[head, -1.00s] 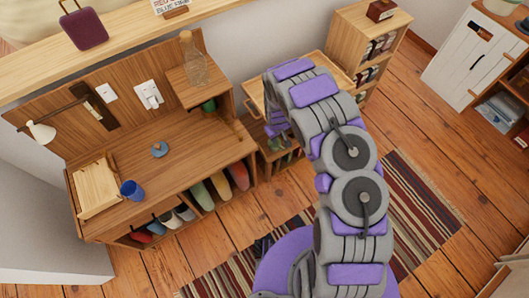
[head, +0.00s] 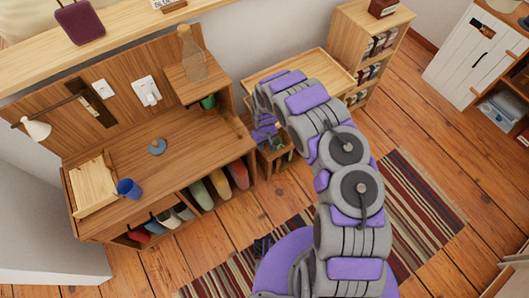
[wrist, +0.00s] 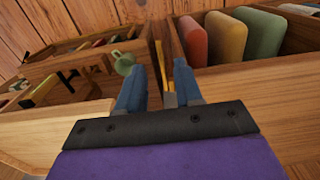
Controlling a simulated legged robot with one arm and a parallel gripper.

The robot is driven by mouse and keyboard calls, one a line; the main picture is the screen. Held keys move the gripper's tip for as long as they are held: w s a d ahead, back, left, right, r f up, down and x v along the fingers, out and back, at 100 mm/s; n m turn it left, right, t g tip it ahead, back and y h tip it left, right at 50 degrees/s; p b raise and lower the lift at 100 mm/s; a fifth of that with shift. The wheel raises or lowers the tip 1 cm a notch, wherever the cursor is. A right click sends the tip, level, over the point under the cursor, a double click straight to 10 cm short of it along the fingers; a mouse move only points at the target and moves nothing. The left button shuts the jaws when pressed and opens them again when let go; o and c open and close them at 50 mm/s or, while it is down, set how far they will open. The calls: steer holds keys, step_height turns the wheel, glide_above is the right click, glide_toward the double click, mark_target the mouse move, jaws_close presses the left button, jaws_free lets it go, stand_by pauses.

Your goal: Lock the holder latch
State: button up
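I cannot make out the holder latch for certain in either view. In the wrist view my gripper (wrist: 158,78) shows two blue fingers with a gap between them, and nothing is clearly held. A narrow yellow strip (wrist: 159,62) and a small grey piece show in or behind that gap. A green rounded piece (wrist: 123,63) is just left of the left fingertip. In the head view my gripper (head: 265,132) is small and partly hidden beside the right end of the wooden desk (head: 185,135), above a low shelf unit (head: 274,158).
Red, tan and green upright items (wrist: 228,38) stand in a compartment right of my fingers. A glass bottle (head: 191,58) stands on the raised desk shelf. A blue cup (head: 129,189) is at the desk's front left. A striped rug (head: 415,205) lies on the floor.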

step_height(320, 180, down, 7)
steer(key=shift+r+b, duration=0.1)
steer(key=shift+b, duration=0.85)
steer(key=shift+c, duration=0.4)
jaws_close()
stand_by(0.3)
